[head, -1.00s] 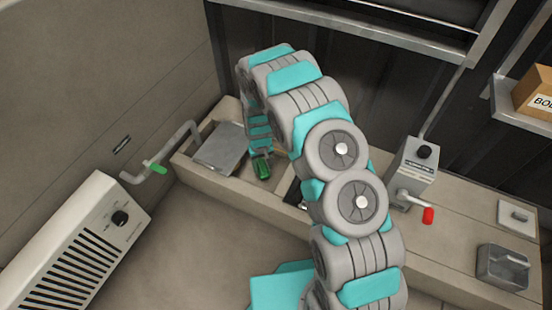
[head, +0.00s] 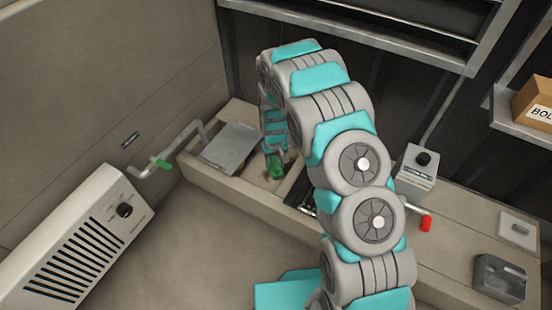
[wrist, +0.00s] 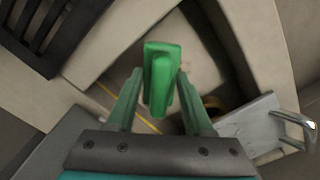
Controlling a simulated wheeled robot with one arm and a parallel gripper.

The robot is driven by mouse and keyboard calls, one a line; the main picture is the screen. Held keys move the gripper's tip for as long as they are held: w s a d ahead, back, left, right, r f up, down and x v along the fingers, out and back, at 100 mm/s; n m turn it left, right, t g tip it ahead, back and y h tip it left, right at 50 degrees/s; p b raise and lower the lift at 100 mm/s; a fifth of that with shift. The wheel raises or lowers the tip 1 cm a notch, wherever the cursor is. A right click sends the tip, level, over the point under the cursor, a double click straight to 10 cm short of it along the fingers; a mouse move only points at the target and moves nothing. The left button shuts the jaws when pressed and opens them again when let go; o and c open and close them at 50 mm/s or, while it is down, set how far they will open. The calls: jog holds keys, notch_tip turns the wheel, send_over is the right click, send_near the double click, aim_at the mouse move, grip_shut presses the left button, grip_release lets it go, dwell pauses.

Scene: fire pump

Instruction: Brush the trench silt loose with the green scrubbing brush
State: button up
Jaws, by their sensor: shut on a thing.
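The green scrubbing brush (head: 276,168) is in my gripper, inside the open trench (head: 236,190) along the back wall. In the wrist view the brush (wrist: 162,80) sits between the two fingers of my gripper (wrist: 160,88), which is shut on it. The pale brown trench floor (wrist: 190,50) shows beyond the brush. A brownish patch of what looks like silt (head: 258,178) shows beside the brush in the head view. Whether the bristles touch the floor cannot be told. My arm hides part of the trench.
A grey plate (head: 229,147) lies over the trench's left part. A dark slotted grate (wrist: 45,30) lies at the upper left of the wrist view. A green-handled pipe (head: 160,163) is at left, a control box with a red-ended lever (head: 425,223) at right. A vented heater (head: 85,240) stands front left.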

jog(key=shift+r, duration=1.35)
